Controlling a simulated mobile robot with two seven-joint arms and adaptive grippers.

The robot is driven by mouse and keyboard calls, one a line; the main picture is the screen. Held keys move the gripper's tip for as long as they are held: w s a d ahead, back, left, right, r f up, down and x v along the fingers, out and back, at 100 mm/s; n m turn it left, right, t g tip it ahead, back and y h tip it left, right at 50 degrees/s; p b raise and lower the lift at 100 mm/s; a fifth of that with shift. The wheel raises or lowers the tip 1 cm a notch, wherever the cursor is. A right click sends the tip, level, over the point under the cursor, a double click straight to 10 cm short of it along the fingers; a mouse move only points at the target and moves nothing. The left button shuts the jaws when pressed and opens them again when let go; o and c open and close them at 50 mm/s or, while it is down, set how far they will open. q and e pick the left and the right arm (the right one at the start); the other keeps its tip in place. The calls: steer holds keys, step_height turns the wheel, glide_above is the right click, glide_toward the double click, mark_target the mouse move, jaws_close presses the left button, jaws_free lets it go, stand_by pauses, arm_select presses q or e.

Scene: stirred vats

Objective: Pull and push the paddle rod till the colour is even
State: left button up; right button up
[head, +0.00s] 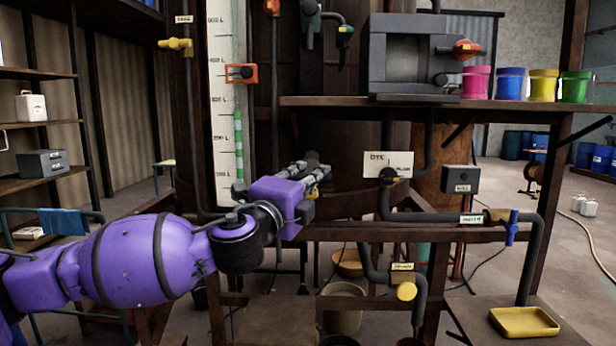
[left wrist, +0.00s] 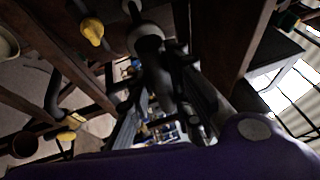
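My left gripper (head: 314,172) reaches in from the left to the front of the dark vat. Its fingers close in on both sides of the dark paddle rod (head: 312,157), which is mostly hidden by them. In the left wrist view the rod (left wrist: 165,80) runs between the fingers (left wrist: 160,85) from a round collar (left wrist: 146,30), and the fingers appear to touch it. The vat (head: 345,140) is brown behind the gripper; the liquid's colour inside cannot be seen. My right gripper is not in view.
A white level scale (head: 222,100) with a green-marked tube stands left. Pipes with a blue valve (head: 512,227) and a yellow valve (head: 406,291) lie right and below. A shelf (head: 480,103) carries coloured buckets. A yellow tray (head: 524,321) sits lower right.

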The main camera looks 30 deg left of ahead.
arm_select(q)
steer(key=o, duration=0.4)
steer(key=shift+s+d+r, duration=0.1)
steer(key=shift+s+r, duration=0.05)
steer(key=shift+r, duration=0.1)
steer(key=shift+f, duration=0.1)
steer(key=shift+f, duration=0.15)
steer(key=shift+v, duration=3.7)
